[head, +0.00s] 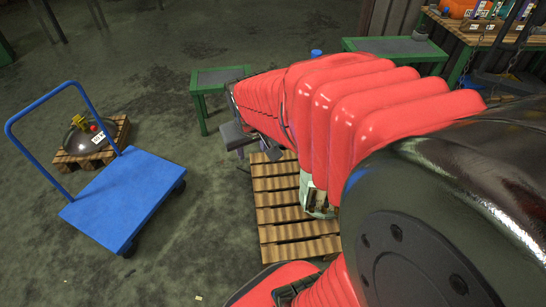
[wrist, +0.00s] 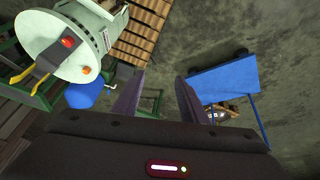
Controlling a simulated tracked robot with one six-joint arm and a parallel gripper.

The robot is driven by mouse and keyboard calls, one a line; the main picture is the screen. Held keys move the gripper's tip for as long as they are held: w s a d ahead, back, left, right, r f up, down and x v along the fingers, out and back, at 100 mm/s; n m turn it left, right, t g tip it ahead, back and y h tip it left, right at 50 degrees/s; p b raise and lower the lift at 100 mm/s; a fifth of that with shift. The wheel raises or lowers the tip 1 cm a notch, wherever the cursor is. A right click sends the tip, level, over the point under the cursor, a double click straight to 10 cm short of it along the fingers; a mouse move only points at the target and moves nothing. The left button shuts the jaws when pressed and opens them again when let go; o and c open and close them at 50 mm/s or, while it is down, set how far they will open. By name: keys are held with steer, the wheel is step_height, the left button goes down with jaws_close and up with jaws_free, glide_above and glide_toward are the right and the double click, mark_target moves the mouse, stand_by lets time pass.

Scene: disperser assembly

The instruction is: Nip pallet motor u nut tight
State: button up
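The pallet (head: 283,190) stands on the floor in the middle of the head view. The pale green motor (head: 313,194) on it is mostly hidden behind my red-sleeved arm. In the wrist view the motor (wrist: 75,38) shows at upper left as a pale cylinder, with a red-orange part (wrist: 68,42) on its end face and a smaller orange one (wrist: 86,70) at the rim. I cannot tell which, if either, is the u nut. My gripper (wrist: 158,98) is open and empty, its two dark fingers apart, to the right of the motor in the wrist view.
A blue cart (head: 122,195) stands left of the pallet; beyond it a dark dome (head: 90,138) sits on a small pallet. Green tables (head: 220,77) stand at the back. A blue object (wrist: 88,95) and yellow part (wrist: 20,75) lie near the motor in the wrist view.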

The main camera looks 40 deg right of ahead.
steer(key=d+f+m+g, duration=0.2)
steer(key=d+f, duration=1.3)
steer(key=d, duration=0.1)
steer(key=s+d+f+m+t, duration=0.1)
steer(key=s+d+f, duration=0.3)
steer(key=f, duration=0.6)
steer(key=s+d+f+m+t, duration=0.1)
steer(key=d+f+m, duration=0.1)
steer(key=d+f, duration=0.6)
steer(key=s+d+f+m+t, duration=0.1)
steer(key=s+d+f, duration=0.2)
steer(key=f, duration=1)
steer(key=s+a+f+m+t+h, duration=0.5)
steer(key=a+f, duration=0.4)
steer(key=f, duration=0.2)
steer(key=s+m+t, duration=0.1)
steer(key=t, duration=0.1)
steer(key=shift+s+a+f+t, duration=0.15)
steer(key=shift+s+a+t, duration=0.15)
steer(key=shift+s, duration=0.1)
steer(key=shift+w+d, duration=0.15)
